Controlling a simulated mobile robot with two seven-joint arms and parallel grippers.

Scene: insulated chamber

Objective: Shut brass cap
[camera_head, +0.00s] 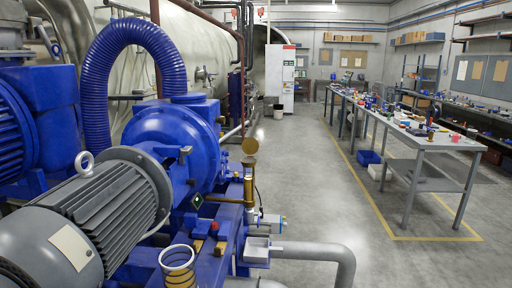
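The brass cap (250,146) is a small round disc at the top of a thin upright brass pipe (248,192), just right of the blue pump housing. The disc stands raised and tilted above the pipe's upper end, showing its round face, so the cap looks open. The hinge is too small to make out clearly. Neither of my grippers is in view.
A blue pump (178,140) with a ribbed blue hose (95,90) and a grey motor (95,210) fill the left. A grey pipe (320,250) runs below right of the brass pipe. A workbench (425,138) stands right; the floor (310,180) between is clear.

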